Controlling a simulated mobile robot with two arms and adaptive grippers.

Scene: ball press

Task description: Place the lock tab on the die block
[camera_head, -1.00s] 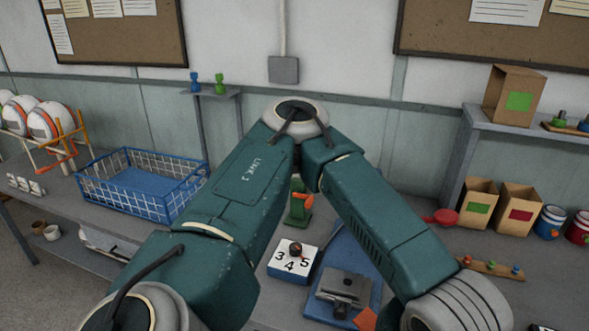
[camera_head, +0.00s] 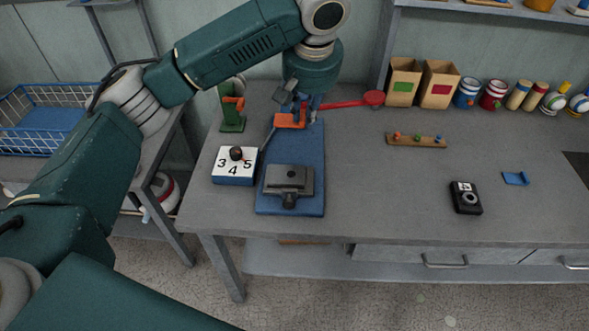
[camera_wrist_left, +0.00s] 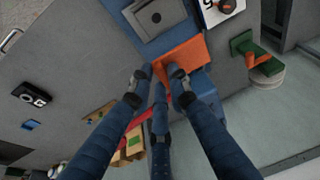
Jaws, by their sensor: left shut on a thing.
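The lock tab appears to be the flat orange piece (camera_head: 290,121), also seen in the wrist view (camera_wrist_left: 183,62). My left gripper (camera_head: 300,106) is shut on it behind the die block, over the rear part of the blue press base (camera_head: 297,150). In the wrist view its fingertips (camera_wrist_left: 158,75) meet the tab's near edge. The die block (camera_head: 288,181) is a grey metal block on the front of that base, and shows at the top of the wrist view (camera_wrist_left: 155,17). I cannot tell whether the tab touches the base. My right gripper is not in view.
A red lever (camera_head: 345,103) reaches right from the press. A numbered box (camera_head: 234,166) and a green stand with an orange lever (camera_head: 232,108) are at its left. A small black device (camera_head: 466,197) lies right. The counter between is clear.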

